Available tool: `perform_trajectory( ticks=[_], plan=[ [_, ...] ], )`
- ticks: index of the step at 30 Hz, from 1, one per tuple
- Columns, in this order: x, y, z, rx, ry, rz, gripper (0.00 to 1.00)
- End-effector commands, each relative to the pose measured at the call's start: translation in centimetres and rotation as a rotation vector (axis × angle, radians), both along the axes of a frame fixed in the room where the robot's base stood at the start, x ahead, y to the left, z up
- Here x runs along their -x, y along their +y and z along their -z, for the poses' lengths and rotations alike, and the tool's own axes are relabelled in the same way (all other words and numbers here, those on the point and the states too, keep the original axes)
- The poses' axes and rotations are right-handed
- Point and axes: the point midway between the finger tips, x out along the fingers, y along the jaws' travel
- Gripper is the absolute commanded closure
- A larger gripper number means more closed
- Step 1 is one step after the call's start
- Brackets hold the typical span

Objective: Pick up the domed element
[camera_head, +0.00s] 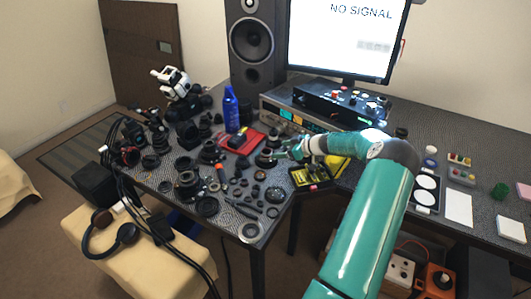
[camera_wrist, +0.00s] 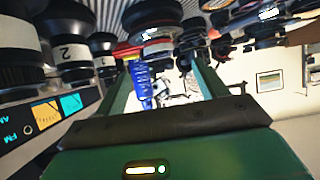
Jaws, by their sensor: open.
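My gripper (camera_head: 287,151) is over the back right part of the lens-parts table, beside a dark stepped lens part (camera_head: 266,158). In the wrist view my gripper (camera_wrist: 162,72) shows two green fingers spread apart. I see nothing held between them. A dark round part with a glassy face (camera_wrist: 152,14) shows beyond the fingertips at the top of that view. I cannot tell for sure which of the many dark round pieces is the domed element.
Lens barrels and rings crowd the table (camera_head: 285,222). A blue bottle (camera_head: 231,108) and red box (camera_head: 242,140) stand left of the gripper. A yellow-black tray (camera_head: 311,176) lies in front. Behind are an instrument (camera_head: 290,117), a control box (camera_head: 341,103) and a monitor (camera_head: 345,38).

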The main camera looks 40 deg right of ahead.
Motion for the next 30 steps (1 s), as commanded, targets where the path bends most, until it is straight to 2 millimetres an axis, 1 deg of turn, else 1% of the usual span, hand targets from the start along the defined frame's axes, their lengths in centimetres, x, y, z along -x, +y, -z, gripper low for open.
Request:
perform_trajectory(
  ticks=[1,5,8,12,15,18,23,26,30],
  plan=[
    [-0.5,0.2,0.2,0.000,0.000,-0.001,0.28],
    [-1.1,0.5,0.6,0.000,0.000,0.001,0.28],
    [-2.2,0.9,1.4,-0.002,0.001,-0.001,0.28],
    [-4.0,1.5,2.5,0.000,0.001,-0.001,0.28],
    [-4.9,1.8,3.0,0.000,0.000,0.001,0.28],
    [-5.2,2.0,3.1,-0.001,0.000,0.003,0.28],
    [-5.2,1.9,3.1,0.000,0.000,0.002,0.28],
    [-5.2,2.0,3.1,0.000,0.000,0.002,0.46],
    [-5.2,1.9,3.1,0.000,0.000,0.002,0.74]
  ],
)
